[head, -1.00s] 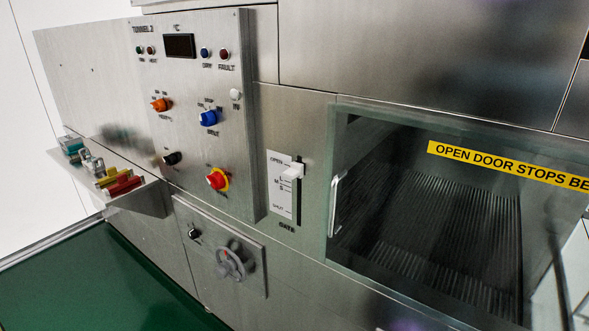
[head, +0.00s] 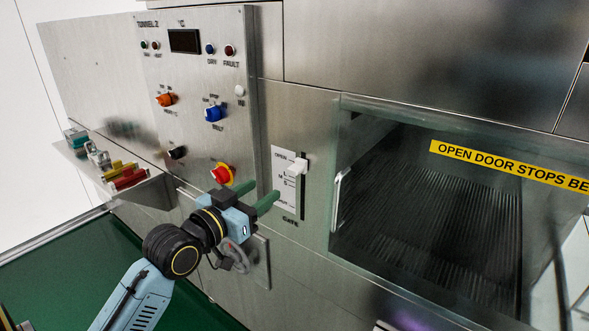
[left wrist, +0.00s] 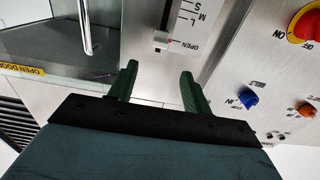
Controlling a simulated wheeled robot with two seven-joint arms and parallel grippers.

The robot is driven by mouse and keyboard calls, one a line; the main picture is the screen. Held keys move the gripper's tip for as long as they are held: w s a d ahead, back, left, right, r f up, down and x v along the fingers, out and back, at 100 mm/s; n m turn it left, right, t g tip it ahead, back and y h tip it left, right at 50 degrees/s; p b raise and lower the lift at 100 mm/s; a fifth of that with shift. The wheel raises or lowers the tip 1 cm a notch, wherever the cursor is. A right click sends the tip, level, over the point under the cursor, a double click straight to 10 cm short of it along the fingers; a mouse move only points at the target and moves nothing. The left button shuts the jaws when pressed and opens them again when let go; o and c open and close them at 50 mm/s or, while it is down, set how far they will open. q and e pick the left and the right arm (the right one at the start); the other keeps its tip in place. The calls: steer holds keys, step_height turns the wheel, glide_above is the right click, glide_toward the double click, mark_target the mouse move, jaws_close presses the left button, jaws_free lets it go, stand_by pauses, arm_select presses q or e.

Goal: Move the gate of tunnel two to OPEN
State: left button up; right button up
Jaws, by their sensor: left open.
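The gate slider of tunnel two has a white knob (head: 297,165) in a dark vertical slot beside a white scale plate (head: 283,180). The plate has OPEN at the top and SHUT at the bottom. The knob is in the upper part of the slot, close to the OPEN end. My left gripper (head: 266,189) is open and empty, below and left of the knob. In the left wrist view, turned upside down, the knob (left wrist: 161,40) lies just beyond and between the spread green fingers (left wrist: 159,70), apart from them. My right gripper is not in view.
The control panel, with a red stop button (head: 222,174), a blue knob (head: 213,113) and an orange knob (head: 166,99), is left of the slider. The glass door's handle (head: 338,198) is close on the right.

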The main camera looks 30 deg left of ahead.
mark_target(291, 171)
arm_select(q)
steer(key=w, duration=0.8)
steer(key=w+d, duration=0.1)
steer(key=w, duration=0.3)
steer(key=shift+w+f+p, duration=0.1)
steer(key=shift+w+p, duration=0.25)
steer(key=shift+w, duration=0.05)
jaws_close()
